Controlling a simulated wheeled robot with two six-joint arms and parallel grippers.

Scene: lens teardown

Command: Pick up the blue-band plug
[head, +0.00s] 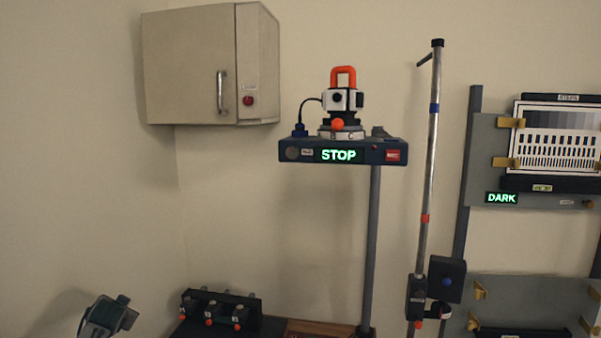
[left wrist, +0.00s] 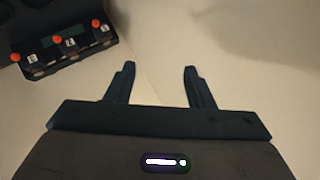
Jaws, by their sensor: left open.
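A dark blue plug (head: 299,130) with a black cable stands at the left end of the shelf whose display reads STOP. The cable runs to the white and black device (head: 343,100) with an orange handle. I cannot make out a blue band on the plug, so I cannot tell if it is the blue-band plug. My left gripper (left wrist: 159,68) is open and empty in the left wrist view, over a bare pale surface. Part of my left arm shows at the lower left of the head view, well below the shelf. My right gripper is not in view.
A black rack (head: 252,308) with several orange-tipped pieces sits low; it also shows in the left wrist view (left wrist: 75,62). A beige cabinet (head: 190,65) hangs upper left. A pole (head: 430,150) with blue and red bands stands right of the shelf (head: 370,153). Panels (head: 485,150) stand far right.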

